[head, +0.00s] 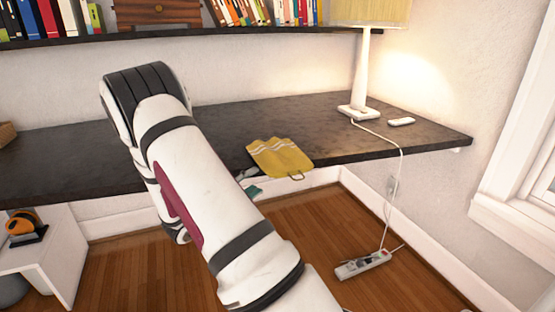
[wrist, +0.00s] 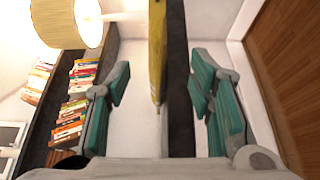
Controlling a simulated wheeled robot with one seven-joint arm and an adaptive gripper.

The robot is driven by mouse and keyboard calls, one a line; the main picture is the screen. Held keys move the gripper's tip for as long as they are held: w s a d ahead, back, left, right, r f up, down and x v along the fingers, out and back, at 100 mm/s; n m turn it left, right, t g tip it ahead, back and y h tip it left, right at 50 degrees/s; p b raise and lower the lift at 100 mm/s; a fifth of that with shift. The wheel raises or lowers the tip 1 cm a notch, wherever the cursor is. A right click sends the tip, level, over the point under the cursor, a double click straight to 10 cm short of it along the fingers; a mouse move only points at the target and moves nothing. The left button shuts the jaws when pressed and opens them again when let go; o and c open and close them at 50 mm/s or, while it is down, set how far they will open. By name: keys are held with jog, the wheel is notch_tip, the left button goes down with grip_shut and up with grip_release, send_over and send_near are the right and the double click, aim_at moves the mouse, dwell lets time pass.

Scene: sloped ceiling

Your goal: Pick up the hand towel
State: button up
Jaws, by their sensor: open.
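The hand towel (head: 280,157) is yellow with pale stripes and a dark loop. In the head view it lies at the front edge of the dark desk (head: 420,140). In the wrist view the towel (wrist: 157,45) shows edge-on as a thin yellow strip beside the desk's dark edge (wrist: 180,80). My gripper (wrist: 160,78) is open, with its teal fingers on either side of the towel and the desk edge. It looks empty. In the head view my arm hides most of the gripper; only a teal part shows just below the towel.
A lamp (head: 364,75) and a small white object (head: 402,121) stand on the desk at right. A cord runs down to a power strip (head: 363,264) on the floor. A bookshelf (head: 300,31) is above the desk. A white side unit (head: 57,248) is at lower left.

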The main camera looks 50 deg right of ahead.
aim_at(266, 174)
jog(key=d, duration=0.7)
jog(key=shift+s, duration=0.3)
jog(key=d, duration=0.2)
jog(key=s+d+b, duration=0.1)
jog(key=d, duration=0.1)
jog(key=shift+d+r, duration=0.15)
jog(key=shift+d, duration=0.65)
grip_shut()
